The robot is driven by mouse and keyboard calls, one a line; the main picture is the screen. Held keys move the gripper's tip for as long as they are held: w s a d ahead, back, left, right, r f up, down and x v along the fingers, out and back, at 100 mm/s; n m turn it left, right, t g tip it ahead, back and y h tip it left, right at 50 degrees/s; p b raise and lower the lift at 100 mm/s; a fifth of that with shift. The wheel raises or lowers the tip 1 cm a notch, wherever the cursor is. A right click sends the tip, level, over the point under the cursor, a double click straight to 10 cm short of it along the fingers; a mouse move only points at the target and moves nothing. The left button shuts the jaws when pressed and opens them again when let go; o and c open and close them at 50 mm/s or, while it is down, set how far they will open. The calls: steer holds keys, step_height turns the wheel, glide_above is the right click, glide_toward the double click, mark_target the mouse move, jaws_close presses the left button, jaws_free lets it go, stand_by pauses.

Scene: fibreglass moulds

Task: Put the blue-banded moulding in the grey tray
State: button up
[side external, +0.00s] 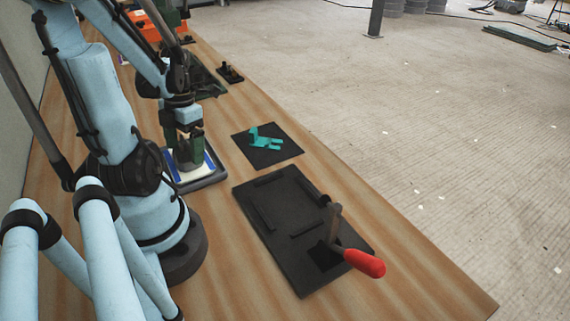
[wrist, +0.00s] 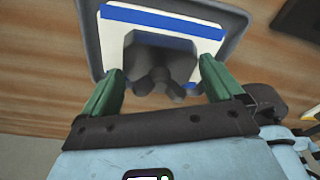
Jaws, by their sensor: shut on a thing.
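The blue-banded moulding (wrist: 118,32) is a pale plate with blue bands along its edges and a grey lumpy upright part (wrist: 160,60) in its middle. It lies within the rim of the grey tray (wrist: 88,42); whether it touches the tray floor I cannot tell. The tray (side external: 205,184) and moulding (side external: 210,163) also show in the side view, partly hidden by my gripper. My gripper (wrist: 160,78) has green fingers on either side of the grey upright part and is shut on it. In the side view my gripper (side external: 187,160) points down over the tray.
A dark mat (side external: 283,155) with a teal piece (side external: 264,140) lies right of the tray. A black board (side external: 270,220) with a red-handled clamp (side external: 364,262) lies nearer. An orange box (side external: 145,27) and a small black item (side external: 230,73) stand farther back.

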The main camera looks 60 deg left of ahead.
steer(key=shift+f, duration=0.35)
steer(key=shift+f, duration=0.1)
steer(key=o, duration=0.9)
